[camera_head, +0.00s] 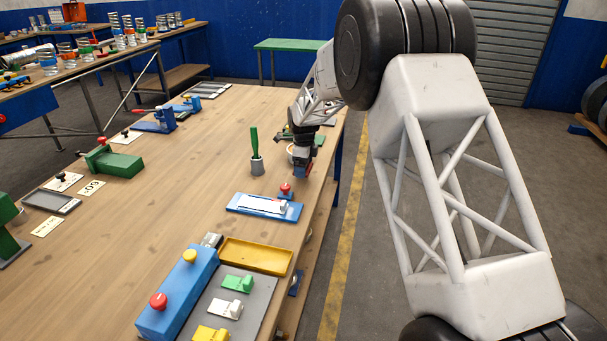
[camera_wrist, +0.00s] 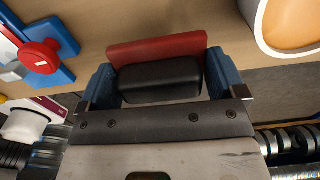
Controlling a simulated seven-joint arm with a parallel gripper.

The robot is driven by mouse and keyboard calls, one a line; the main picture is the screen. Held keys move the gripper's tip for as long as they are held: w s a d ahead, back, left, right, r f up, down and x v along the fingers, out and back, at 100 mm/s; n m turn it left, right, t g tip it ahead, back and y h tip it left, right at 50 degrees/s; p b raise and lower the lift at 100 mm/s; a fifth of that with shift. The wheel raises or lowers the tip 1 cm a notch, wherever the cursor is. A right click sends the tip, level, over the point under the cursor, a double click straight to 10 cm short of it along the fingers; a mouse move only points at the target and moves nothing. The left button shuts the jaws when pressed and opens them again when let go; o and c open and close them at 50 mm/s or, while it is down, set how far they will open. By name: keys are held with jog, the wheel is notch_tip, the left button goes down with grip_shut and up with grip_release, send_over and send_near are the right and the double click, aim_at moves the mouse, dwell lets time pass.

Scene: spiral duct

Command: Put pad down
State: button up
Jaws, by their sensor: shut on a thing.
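The pad is a black block with a red layer (camera_wrist: 158,48) on its far side. In the wrist view it sits between the two blue fingers of my gripper (camera_wrist: 160,80), which are shut on it from left and right. In the head view my gripper (camera_head: 302,163) is low over the right edge of the wooden bench (camera_head: 170,205), behind the small red-knobbed blue piece (camera_head: 286,190). The pad is small and mostly hidden by the fingers there. I cannot tell whether its underside touches the bench.
A grey cup with a green-handled tool (camera_head: 257,165) stands left of my gripper. A white-rimmed container with an orange inside (camera_wrist: 290,25) is close by in the wrist view. A blue fixture (camera_head: 264,207) and a yellow tray (camera_head: 255,256) lie nearer. The bench's middle is clear.

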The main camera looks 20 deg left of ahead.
jog(key=shift+f, duration=1.75)
jog(key=shift+f, duration=0.1)
jog(key=o, duration=0.7)
notch_tip(320, 180, up, 12)
jog(key=shift+s+r, duration=0.1)
jog(key=shift+d+r, duration=0.1)
dwell(0.3)
